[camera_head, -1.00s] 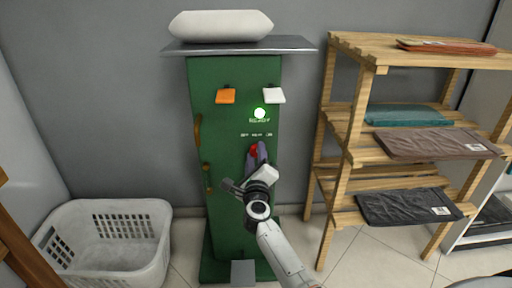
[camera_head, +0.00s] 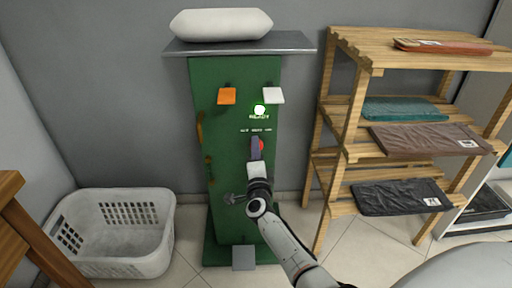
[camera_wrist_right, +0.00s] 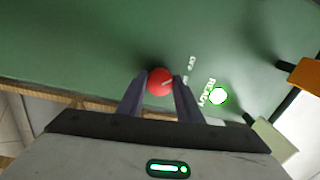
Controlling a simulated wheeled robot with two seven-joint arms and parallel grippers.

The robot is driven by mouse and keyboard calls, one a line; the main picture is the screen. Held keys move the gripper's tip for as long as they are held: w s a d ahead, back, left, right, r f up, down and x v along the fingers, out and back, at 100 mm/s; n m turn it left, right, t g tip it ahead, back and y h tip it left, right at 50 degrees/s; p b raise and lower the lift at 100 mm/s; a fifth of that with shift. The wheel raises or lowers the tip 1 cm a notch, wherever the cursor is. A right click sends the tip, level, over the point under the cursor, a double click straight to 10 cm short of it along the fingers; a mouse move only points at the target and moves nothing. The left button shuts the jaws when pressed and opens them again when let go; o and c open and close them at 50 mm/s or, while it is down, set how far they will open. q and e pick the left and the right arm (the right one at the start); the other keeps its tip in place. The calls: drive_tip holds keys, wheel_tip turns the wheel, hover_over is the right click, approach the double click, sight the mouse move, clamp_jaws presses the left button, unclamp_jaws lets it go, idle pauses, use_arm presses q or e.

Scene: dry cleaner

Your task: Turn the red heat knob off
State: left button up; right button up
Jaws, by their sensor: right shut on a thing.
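The red heat knob (camera_wrist_right: 160,82) is on the green front panel of the press cabinet (camera_head: 230,160). In the right wrist view it sits between the fingertips of my right gripper (camera_wrist_right: 160,90), which is shut on it. A pale pointer line shows on the knob. In the head view the knob (camera_head: 261,145) is mostly hidden behind my right gripper (camera_head: 257,150). The lamp also shows in the right wrist view (camera_wrist_right: 218,96). My left gripper is not in view.
An orange switch (camera_head: 227,96) and a white switch (camera_head: 273,95) are higher on the panel. A metal board (camera_head: 290,42) with a white pad tops the cabinet. A wooden shelf (camera_head: 340,130) with folded cloths stands right, a white basket (camera_head: 150,240) left.

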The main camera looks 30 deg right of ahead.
drive_tip(key=shift+n, duration=0.4)
drive_tip(key=o, duration=1)
drive_tip(key=shift+o, duration=0.2)
drive_tip(key=shift+s, duration=0.1)
